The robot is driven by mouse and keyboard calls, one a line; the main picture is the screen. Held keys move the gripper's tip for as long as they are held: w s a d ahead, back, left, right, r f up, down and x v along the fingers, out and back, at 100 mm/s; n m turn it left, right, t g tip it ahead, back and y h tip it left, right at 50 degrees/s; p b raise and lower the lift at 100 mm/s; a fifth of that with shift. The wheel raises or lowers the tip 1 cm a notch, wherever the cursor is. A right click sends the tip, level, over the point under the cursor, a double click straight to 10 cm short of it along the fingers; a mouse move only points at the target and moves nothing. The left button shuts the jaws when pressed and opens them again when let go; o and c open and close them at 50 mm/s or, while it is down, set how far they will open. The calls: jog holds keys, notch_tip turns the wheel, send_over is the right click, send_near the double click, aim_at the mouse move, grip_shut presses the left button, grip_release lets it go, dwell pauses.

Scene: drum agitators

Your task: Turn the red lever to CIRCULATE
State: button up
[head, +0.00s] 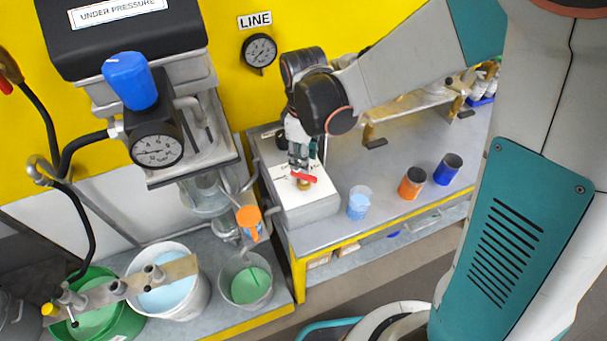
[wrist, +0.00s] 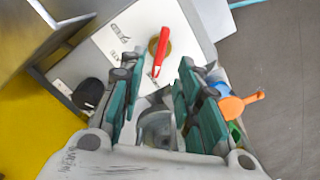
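The red lever (head: 305,178) sits on a brass pivot on top of a white-topped box (head: 310,212) at the left end of the bench. In the wrist view the lever (wrist: 161,52) lies across the pivot, its lower end pointing toward the space between my fingers. Small labels are printed on the white plate (wrist: 112,45), too small to read surely. My gripper (head: 299,163) is just above and behind the lever in the head view. In the wrist view my gripper (wrist: 158,78) is open, with a wide gap between its fingers. I cannot tell whether a finger touches the lever.
A black knob (wrist: 91,92) stands on the box. An orange valve handle (head: 249,222) is left of it. A light-blue beaker (head: 359,202), an orange cup (head: 412,183) and a blue cup (head: 447,169) stand to the right. A LINE gauge (head: 259,50) is on the yellow wall.

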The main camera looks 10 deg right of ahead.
aim_at(304, 176)
jog(key=shift+f+b, duration=1.85)
jog(key=shift+f, duration=1.3)
grip_shut()
